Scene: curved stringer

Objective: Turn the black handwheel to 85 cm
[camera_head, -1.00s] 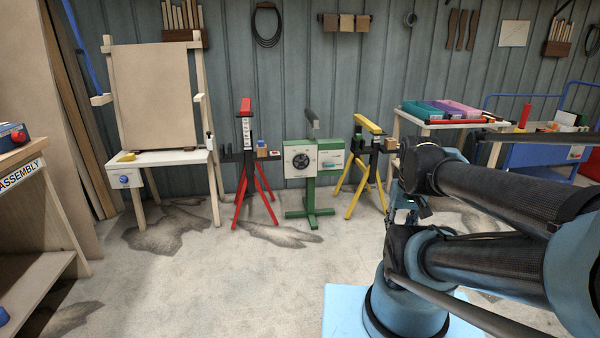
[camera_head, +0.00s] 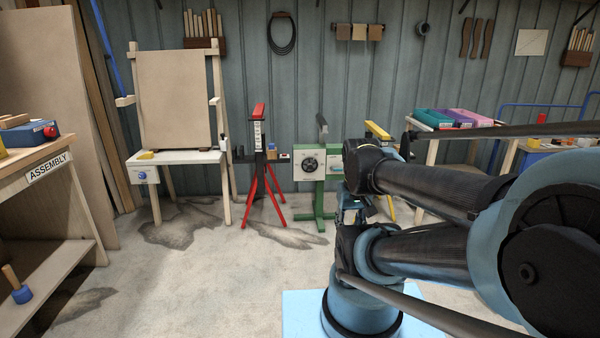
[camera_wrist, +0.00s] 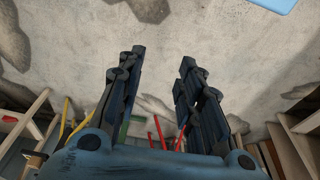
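The black handwheel (camera_head: 308,164) is a small dark dial on the white front panel of a green stand (camera_head: 319,200) by the back wall, in the head view. Its scale is too small to read. A grey upright piece (camera_head: 321,124) tops the green stand. My gripper shows in the wrist view (camera_wrist: 163,57) with its two dark fingers apart and nothing between them. It points at bare floor, far from the handwheel. In the head view my arm fills the right side, and my gripper cannot be made out there.
A red stand (camera_head: 265,190) is left of the green one. A yellow stand (camera_head: 378,132) is right of it, partly behind my arm. A board stands on a white table (camera_head: 180,158). The assembly bench (camera_head: 50,165) is at left. Floor (camera_head: 210,270) in front is open.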

